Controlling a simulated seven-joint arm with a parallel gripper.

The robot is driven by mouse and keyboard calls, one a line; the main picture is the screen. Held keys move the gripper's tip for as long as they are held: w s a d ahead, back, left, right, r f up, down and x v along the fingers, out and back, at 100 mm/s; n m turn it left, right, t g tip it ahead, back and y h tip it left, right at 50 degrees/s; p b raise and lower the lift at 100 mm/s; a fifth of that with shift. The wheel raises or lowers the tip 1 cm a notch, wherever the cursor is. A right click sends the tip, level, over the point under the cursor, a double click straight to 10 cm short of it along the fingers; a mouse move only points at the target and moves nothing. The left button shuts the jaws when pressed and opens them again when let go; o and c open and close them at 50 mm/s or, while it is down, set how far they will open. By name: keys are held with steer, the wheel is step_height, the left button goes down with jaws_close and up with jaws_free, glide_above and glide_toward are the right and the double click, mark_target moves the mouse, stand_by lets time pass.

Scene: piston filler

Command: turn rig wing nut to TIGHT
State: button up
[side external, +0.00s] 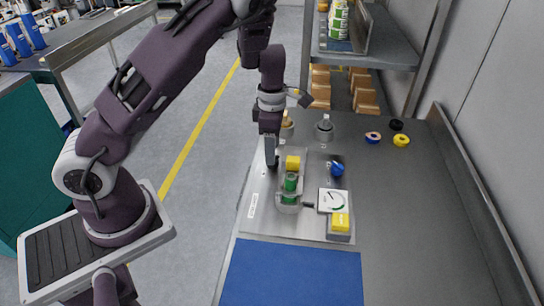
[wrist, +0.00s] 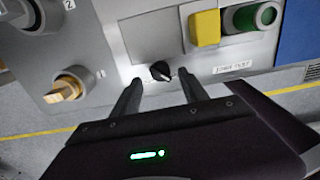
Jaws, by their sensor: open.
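A small black knob (wrist: 160,70), shaped like a wing nut with a pale pointer mark, sits on the grey rig plate (wrist: 120,30) in the wrist view. My gripper (wrist: 159,84) is open, with one finger to each side of the knob and the tips near it; I cannot tell whether they touch. No TIGHT mark is readable. In the side view my gripper (side external: 271,158) points down at the rig's left edge, beside the yellow block (side external: 293,162), and the knob is hidden there. The yellow block (wrist: 205,28) also shows in the wrist view.
A brass-coloured handle (wrist: 68,88) on a round grey base is left of my fingers. Green cylinders (side external: 290,183), a blue knob (side external: 337,169), a gauge (side external: 332,201) and a yellow-topped box (side external: 340,224) crowd the rig. A blue mat (side external: 290,275) lies clear in front.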

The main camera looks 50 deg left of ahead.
step_height(320, 180, down, 4)
steer(key=shift+r, duration=0.25)
steer(key=shift+c, duration=0.4)
jaws_close()
steer(key=m, duration=0.4)
steer(key=shift+m, duration=0.3)
steer(key=shift+o, duration=0.4)
jaws_free()
steer(key=shift+r, duration=0.1)
